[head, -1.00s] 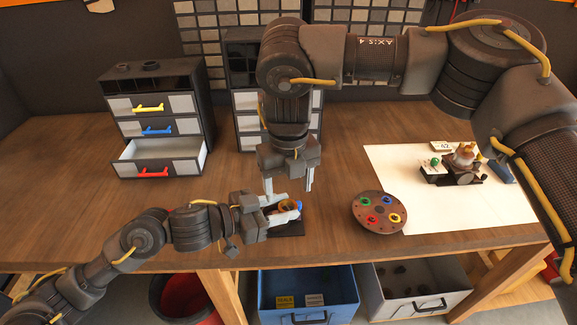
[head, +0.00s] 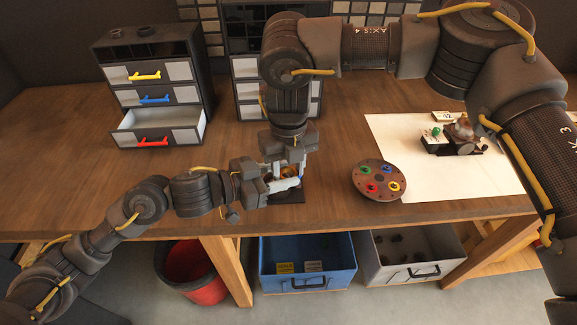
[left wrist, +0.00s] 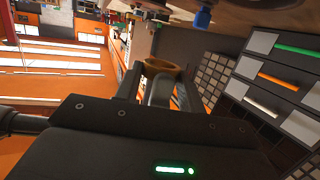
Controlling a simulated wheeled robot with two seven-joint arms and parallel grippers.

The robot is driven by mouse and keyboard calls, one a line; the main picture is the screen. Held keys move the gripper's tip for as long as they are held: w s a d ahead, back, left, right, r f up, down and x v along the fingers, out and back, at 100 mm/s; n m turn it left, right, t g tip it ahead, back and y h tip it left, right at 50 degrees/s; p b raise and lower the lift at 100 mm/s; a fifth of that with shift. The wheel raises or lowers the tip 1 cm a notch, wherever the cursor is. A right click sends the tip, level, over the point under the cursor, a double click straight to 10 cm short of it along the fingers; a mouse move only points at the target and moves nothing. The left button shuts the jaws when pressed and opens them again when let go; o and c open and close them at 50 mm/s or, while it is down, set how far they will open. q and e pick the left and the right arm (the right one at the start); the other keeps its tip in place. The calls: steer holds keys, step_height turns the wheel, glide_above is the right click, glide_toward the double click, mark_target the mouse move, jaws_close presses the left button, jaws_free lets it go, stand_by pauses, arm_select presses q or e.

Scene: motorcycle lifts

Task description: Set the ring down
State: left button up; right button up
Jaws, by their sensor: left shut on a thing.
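The ring (left wrist: 163,66) is a brass-coloured band. In the left wrist view it sits between the fingertips of my left gripper (left wrist: 158,85), which is shut on it. In the head view the ring (head: 289,171) shows only in part, among the fingers of both grippers. My left gripper (head: 284,184) reaches in from the left, just above a small dark plate (head: 288,197) near the table's front edge. My right gripper (head: 285,168) points down from above at the same spot. Its fingertips are partly hidden, so its opening is unclear.
A round brown tray (head: 379,194) with coloured rings lies to the right, by a white sheet (head: 400,150) carrying a small assembly (head: 456,138). A drawer cabinet (head: 150,90), one drawer open, stands at the back left. The wooden table (head: 80,180) is clear at left.

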steer(key=shift+c, duration=1.1)
arm_select(q)
steer(key=o, duration=1.1)
arm_select(e)
steer(key=shift+c, duration=0.3)
